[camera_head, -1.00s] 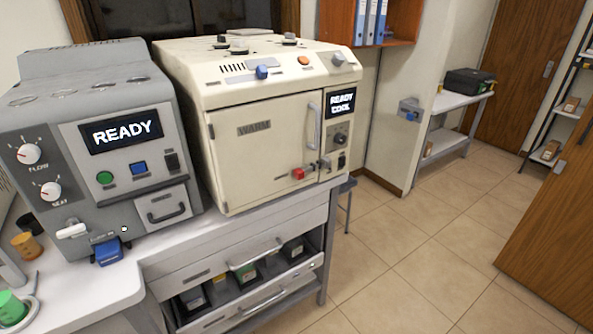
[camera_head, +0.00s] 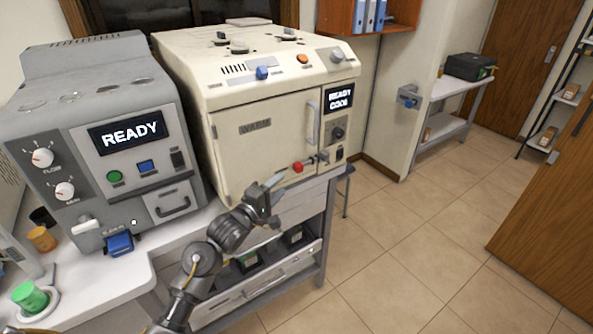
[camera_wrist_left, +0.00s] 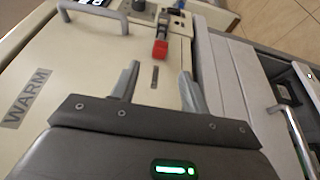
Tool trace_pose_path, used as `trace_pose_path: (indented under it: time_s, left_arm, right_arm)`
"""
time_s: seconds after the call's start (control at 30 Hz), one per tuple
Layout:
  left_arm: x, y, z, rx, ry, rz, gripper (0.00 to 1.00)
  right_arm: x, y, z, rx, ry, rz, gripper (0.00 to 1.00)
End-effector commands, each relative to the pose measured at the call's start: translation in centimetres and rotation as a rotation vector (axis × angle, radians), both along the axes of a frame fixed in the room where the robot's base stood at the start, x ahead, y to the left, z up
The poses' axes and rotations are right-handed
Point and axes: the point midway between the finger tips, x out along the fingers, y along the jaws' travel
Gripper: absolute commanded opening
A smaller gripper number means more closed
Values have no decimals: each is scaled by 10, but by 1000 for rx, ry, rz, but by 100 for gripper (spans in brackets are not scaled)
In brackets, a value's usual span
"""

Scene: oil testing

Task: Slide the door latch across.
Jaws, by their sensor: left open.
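The cream oven's door (camera_head: 262,138), marked WARM, looks closed. The latch with its red knob (camera_head: 298,167) sits at the door's lower right, beside the metal bolt hardware (camera_head: 321,158). In the left wrist view the red knob (camera_wrist_left: 160,50) lies just beyond the fingertips, roughly in line with the gap between them. My left gripper (camera_head: 276,198) is open and empty, in front of the oven and to the lower left of the knob, apart from it. Its two fingers (camera_wrist_left: 158,80) also show in the left wrist view. My right gripper is not in view.
A vertical door handle (camera_head: 312,122) stands above the latch. A grey machine (camera_head: 125,150) reading READY stands left of the oven. Below the oven is an open drawer (camera_head: 262,283) with items inside. Open tiled floor (camera_head: 400,250) lies to the right.

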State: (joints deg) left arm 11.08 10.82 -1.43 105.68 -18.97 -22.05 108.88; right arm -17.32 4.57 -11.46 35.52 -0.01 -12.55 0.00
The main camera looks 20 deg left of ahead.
Motion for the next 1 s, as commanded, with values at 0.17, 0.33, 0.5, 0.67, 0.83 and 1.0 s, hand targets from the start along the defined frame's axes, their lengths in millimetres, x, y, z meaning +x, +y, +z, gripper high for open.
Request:
trace_pose_path:
  time_s: [0.17,0.33,0.5,0.67,0.83,1.0]
  left_arm:
    - [32,-11,3,-1,-1,-1,45]
    - [61,-20,2,1,0,-1,45]
    - [81,-26,1,1,0,0,45]
    - [89,-28,0,2,-1,0,45]
    - [90,-28,0,2,-1,0,45]
    - [90,-28,0,2,-1,0,36]
  right_arm:
    - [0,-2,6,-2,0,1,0]
    - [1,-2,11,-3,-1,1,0]
    - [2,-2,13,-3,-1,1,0]
    - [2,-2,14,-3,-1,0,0]
    - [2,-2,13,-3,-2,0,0]
    - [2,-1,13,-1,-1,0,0]
